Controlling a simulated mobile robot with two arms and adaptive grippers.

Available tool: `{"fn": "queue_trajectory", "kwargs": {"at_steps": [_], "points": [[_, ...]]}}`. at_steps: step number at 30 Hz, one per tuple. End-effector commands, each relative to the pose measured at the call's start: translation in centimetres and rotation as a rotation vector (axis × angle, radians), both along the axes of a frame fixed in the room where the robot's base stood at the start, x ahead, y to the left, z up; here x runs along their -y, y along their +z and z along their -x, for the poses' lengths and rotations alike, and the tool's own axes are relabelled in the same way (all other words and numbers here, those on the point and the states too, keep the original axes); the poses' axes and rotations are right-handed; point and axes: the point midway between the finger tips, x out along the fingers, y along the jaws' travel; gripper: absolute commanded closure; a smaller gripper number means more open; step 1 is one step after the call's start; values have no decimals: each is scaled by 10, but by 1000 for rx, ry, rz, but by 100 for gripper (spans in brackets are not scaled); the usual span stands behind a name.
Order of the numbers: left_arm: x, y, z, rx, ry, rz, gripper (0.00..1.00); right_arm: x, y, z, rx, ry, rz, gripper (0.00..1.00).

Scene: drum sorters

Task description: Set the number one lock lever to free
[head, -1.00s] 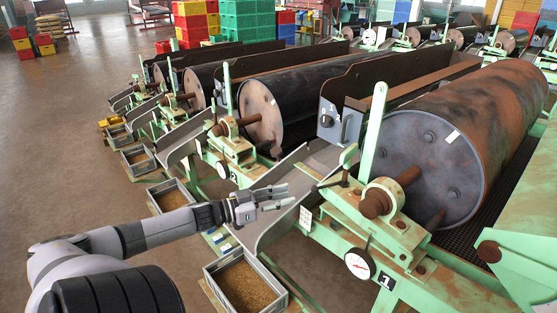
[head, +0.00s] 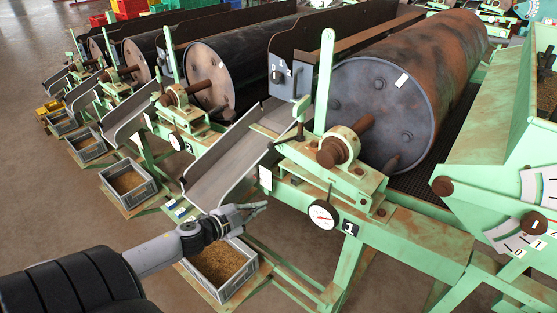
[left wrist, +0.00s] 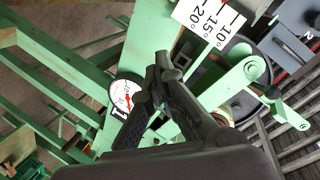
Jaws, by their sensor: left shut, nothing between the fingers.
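The number one sorter carries a black "1" plate (head: 350,228) beside a white round dial (head: 322,215). A tall pale green lever (head: 325,80) stands nearly upright at its drum's near end. A small dark-stemmed handle (head: 300,118) stands left of it. I cannot tell which is the lock lever, and no free mark is readable. My left gripper (head: 258,208) is shut and empty, in front of the frame, left of the dial. In the left wrist view its fingers (left wrist: 165,68) meet near the dial (left wrist: 125,94). My right gripper is not in view.
A grey chute (head: 225,170) slopes down behind my left gripper. A grey bin of grain (head: 248,272) is below it. A rusty black drum (head: 400,110) fills the sorter. A green panel with white scales (head: 510,245) is at right. Floor is clear at far left.

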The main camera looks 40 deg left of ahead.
Motion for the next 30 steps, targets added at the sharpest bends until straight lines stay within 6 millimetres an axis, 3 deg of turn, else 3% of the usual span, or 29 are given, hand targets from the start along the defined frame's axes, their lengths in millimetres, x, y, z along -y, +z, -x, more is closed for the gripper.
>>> {"fn": "queue_trajectory", "kwargs": {"at_steps": [2,5,12,15,20,26,30], "points": [[18,-14,-6,40,26,-199,100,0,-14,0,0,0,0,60],[36,-9,-12,108,83,-464,100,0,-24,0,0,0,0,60],[71,50,-12,284,304,-943,100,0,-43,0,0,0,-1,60],[79,72,-7,326,382,-1044,100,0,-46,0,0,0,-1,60],[83,89,-4,351,435,-1106,100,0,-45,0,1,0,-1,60],[73,100,-27,352,438,-1110,100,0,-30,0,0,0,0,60],[61,109,-55,351,437,-1110,100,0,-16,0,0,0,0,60]]}}
